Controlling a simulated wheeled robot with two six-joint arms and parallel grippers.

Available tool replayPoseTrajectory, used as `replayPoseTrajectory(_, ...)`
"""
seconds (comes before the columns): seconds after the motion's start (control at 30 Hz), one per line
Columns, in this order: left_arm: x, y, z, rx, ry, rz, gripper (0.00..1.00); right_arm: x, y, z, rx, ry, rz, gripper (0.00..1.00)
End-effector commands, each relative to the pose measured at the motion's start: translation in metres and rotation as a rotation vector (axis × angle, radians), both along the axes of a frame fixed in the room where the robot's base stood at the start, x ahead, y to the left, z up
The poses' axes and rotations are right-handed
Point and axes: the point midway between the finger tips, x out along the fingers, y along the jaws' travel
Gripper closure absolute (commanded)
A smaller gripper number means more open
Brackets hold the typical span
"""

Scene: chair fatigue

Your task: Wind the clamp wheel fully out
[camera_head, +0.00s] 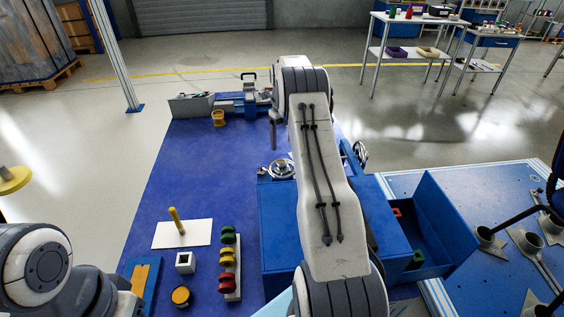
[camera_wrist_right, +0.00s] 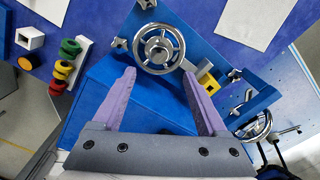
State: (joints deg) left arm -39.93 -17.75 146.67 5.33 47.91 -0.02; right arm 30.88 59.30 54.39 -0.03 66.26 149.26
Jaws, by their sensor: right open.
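A silver spoked handwheel (camera_head: 281,168) sits on the blue fixture, just left of my right arm. In the right wrist view this handwheel (camera_wrist_right: 158,47) is seen face on, with a small knob at its hub. A second silver handwheel (camera_head: 360,153) stands to the right of my arm; it also shows in the right wrist view (camera_wrist_right: 256,124). I cannot tell which one is the clamp wheel. My right gripper (camera_wrist_right: 160,73) is open and empty, its lilac fingers apart on the near side of the first wheel. My left arm shows at the lower left, its gripper out of view.
A blue open bin (camera_head: 440,222) stands right of my arm. The bench's left middle is clear.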

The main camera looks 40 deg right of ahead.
Motion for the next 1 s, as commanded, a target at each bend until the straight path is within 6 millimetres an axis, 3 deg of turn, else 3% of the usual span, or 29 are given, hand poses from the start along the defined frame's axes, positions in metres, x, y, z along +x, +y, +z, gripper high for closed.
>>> replayPoseTrajectory(0.4,0.0,0.0,-0.003,0.0,0.0,0.0,0.5,0.0,0.003,-0.075,0.002,0.002,0.007,0.24)
replayPoseTrajectory(0.6,0.0,0.0,-0.003,0.0,0.0,0.0,0.5,0.001,0.003,-0.089,0.001,0.0,0.007,0.24)
replayPoseTrajectory(0.87,0.0,0.0,-0.003,0.0,0.0,0.0,0.5,0.001,0.002,-0.091,0.001,0.0,0.007,0.24)
replayPoseTrajectory(0.9,0.0,0.0,-0.003,0.0,0.0,0.0,0.5,0.0,0.002,-0.091,0.001,0.0,0.007,0.28)
replayPoseTrajectory(1.0,0.0,0.0,-0.003,0.0,0.0,0.0,0.5,0.0,0.002,-0.091,0.001,0.0,0.007,0.66)
